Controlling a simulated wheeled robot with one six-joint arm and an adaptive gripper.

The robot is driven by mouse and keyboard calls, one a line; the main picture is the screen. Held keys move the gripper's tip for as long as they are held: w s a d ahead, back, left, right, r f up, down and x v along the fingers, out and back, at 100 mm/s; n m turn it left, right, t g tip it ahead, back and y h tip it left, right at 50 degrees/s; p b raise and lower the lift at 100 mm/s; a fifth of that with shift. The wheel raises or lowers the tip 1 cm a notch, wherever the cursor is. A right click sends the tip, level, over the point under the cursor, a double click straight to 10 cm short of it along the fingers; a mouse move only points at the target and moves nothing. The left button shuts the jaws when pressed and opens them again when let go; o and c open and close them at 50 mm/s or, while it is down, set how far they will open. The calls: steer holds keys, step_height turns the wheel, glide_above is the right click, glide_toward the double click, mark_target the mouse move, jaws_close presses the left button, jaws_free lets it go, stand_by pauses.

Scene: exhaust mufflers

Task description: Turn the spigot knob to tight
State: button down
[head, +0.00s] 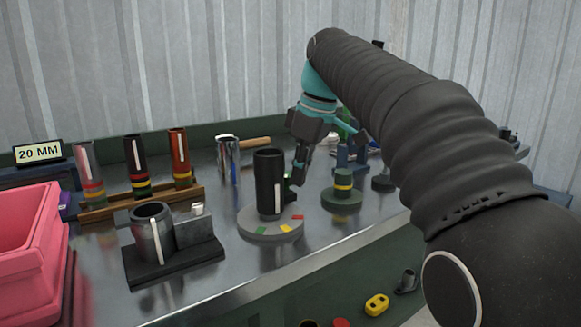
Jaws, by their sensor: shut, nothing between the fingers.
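A dark upright cylinder (268,165) with a white stripe down its front stands on a round grey disc (268,231). The disc bears red, yellow and green marks near its front and right edge. This looks like the spigot with its dial, but I cannot tell for sure which part is the knob. My gripper (299,176) points down just right of and behind the cylinder. Its fingers are shut and empty. A small green part (289,190) shows between the cylinder and my fingertips, partly hidden. I cannot tell whether the fingers touch anything.
A grey ring fixture (152,238) on a black plate stands front left. A pink bin (30,245) is at far left. A green-yellow knob-like piece (343,190) stands right of the disc.

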steer(key=shift+s+d, duration=0.2)
steer(key=shift+s, duration=0.05)
step_height(320, 180, up, 6)
stand_by(0.6)
